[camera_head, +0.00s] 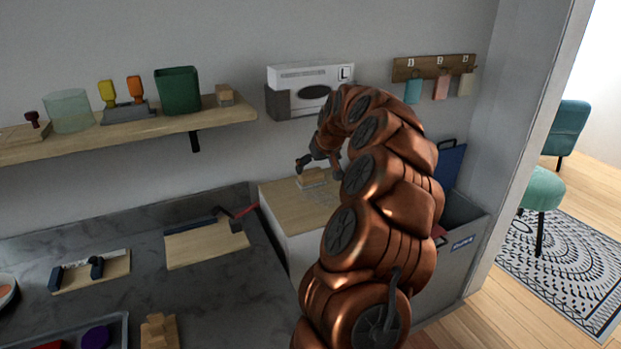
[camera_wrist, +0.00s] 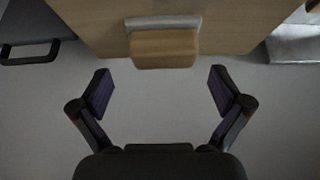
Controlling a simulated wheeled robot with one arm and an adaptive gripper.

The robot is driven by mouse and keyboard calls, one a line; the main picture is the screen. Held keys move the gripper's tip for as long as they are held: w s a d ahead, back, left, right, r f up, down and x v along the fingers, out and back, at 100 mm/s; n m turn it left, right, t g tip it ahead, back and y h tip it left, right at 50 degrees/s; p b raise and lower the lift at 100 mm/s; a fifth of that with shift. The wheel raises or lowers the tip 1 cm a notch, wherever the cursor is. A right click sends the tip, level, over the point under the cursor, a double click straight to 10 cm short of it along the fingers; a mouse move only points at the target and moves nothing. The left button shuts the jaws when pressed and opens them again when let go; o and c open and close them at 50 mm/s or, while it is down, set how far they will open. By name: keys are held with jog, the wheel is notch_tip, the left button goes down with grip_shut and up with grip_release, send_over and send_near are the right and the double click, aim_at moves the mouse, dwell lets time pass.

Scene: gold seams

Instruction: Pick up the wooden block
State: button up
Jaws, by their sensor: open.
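A small wooden block (camera_head: 311,174) sits on the wood-topped white cabinet (camera_head: 285,208). In the wrist view the wooden block (camera_wrist: 163,48) is ahead of my gripper (camera_wrist: 160,88), centred between its fingers, with a grey strip along its far side. My gripper is open and empty, with a finger to each side and the block beyond the fingertips. In the head view my gripper (camera_head: 320,168) is close to the block, and my copper arm hides the right part of the cabinet. I cannot tell the exact gap to the block.
A white box (camera_head: 310,75) is on the wall behind the cabinet. A grey bin (camera_head: 463,240) stands right of my arm.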

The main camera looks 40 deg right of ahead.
aim_at(312, 172)
jog(key=x, duration=0.4)
jog(key=shift+w+a+f+p, duration=0.15)
jog(key=shift+w+a+p, duration=0.05)
jog(key=shift+p, duration=0.15)
jog(key=c, duration=1.1)
jog(key=shift+d+r+b, duration=0.1)
jog(key=shift+r+b, duration=0.25)
jog(key=shift+r, duration=1.45)
jog(key=s+a+b, duration=0.1)
jog(key=s, duration=0.4)
jog(key=s+a+r, duration=0.1)
jog(key=s+a, duration=0.1)
jog(key=s, duration=0.3)
jog(key=s+a+b, duration=0.1)
jog(key=s+a, duration=0.1)
jog(key=s, duration=0.3)
jog(key=shift+s+r+b, duration=0.15)
jog(key=shift+r+b, duration=0.05)
jog(key=shift+b, duration=0.1)
